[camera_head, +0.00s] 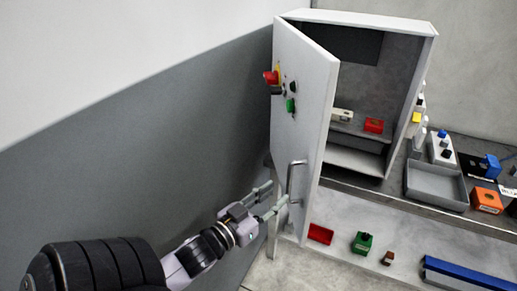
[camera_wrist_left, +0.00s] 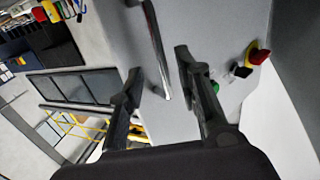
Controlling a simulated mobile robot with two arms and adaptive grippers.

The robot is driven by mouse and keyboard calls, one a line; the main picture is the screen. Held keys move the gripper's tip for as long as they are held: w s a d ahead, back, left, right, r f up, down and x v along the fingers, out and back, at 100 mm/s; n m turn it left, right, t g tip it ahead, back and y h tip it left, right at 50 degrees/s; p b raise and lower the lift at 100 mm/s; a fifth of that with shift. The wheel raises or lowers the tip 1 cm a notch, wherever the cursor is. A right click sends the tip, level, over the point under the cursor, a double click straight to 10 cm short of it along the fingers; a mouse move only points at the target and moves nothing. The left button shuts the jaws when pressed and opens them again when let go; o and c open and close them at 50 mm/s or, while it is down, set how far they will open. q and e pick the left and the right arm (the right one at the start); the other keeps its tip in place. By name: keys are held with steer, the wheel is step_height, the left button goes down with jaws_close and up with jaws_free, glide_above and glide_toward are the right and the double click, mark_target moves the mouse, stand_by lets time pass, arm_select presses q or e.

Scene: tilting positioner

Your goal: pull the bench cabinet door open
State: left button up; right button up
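The bench cabinet (camera_head: 412,80) is white with a grey inside, and its door (camera_head: 305,110) stands open, swung out on the left side. The silver door handle (camera_head: 290,182) is a vertical bar low on the door's outer face. My left gripper (camera_head: 279,193) is open at the handle, fingers apart. In the left wrist view the handle (camera_wrist_left: 157,45) shows between the two fingers, with a visible gap to each; contact cannot be made out. My right gripper is not in view.
The door carries a red knob (camera_head: 271,77) and a green button (camera_head: 291,105). A red box (camera_head: 373,125) sits inside the cabinet. A grey wall is left.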

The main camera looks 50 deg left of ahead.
arm_select(q)
steer(key=shift+s, duration=2.7)
